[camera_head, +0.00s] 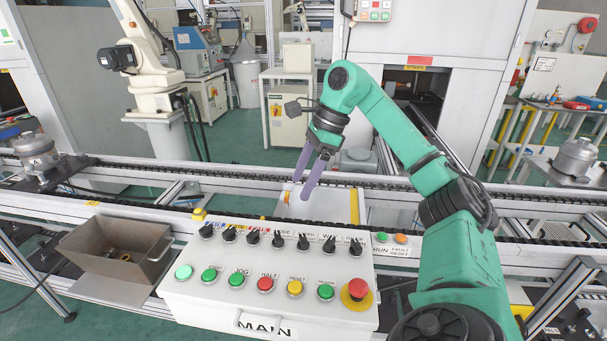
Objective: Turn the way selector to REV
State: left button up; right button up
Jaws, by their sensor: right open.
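The control panel (210,300) marked MAIN stands in front of me, white, with a row of several black selector knobs along its upper part. One knob right of the middle (329,244) has a label that seems to start with W. The small labels are partly unreadable, so I cannot tell for sure which knob is the way selector or where it points. My right gripper (302,189) is open and empty, its two purple fingers pointing down above and behind the knob row, apart from the panel. My left gripper is not in view.
Below the knobs are several push buttons and a red emergency stop (358,288) on yellow. A brown metal bin (110,247) is left of the panel. The space directly above the panel's left part is clear.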

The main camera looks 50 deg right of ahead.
aim_at(329, 247)
jog(key=k+j, duration=0.35)
jog(key=j, duration=0.15)
jog(key=k+j, duration=0.4)
jog(key=j, duration=0.15)
jog(key=k+j, duration=0.35)
jog(key=j, duration=0.15)
